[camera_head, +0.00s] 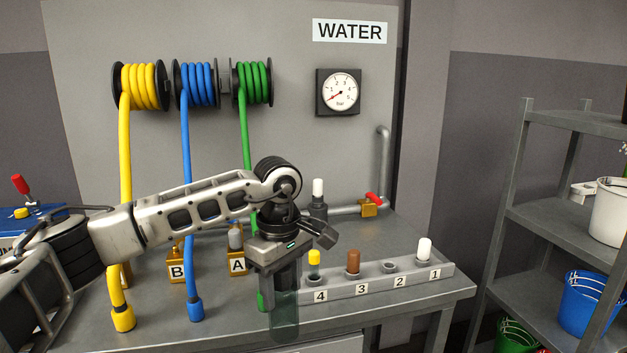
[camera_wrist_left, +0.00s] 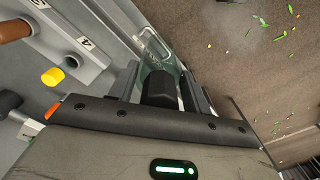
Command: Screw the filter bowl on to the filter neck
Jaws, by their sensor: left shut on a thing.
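My left gripper (camera_head: 284,284) is shut on a clear, greenish filter bowl (camera_head: 284,318), held upright over the front edge of the bench. The bowl also shows beyond the fingers in the left wrist view (camera_wrist_left: 152,48), with a dark part (camera_wrist_left: 160,89) between the fingers. A dark upright fitting with a white piece on top (camera_head: 318,207), which looks like the filter neck, stands behind the gripper at the end of the grey pipe. The bowl is apart from it. My wrist hides part of the bench behind. My right gripper is not in view.
A grey rack (camera_head: 375,281) numbered 4 to 1 holds yellow, brown and white pieces; hole 2 is empty. Brass blocks B (camera_head: 177,267) and A (camera_head: 237,263) and hanging yellow, blue and green hoses stand left. A red-handled valve (camera_head: 370,204) sits behind. Shelves (camera_head: 560,120) stand right.

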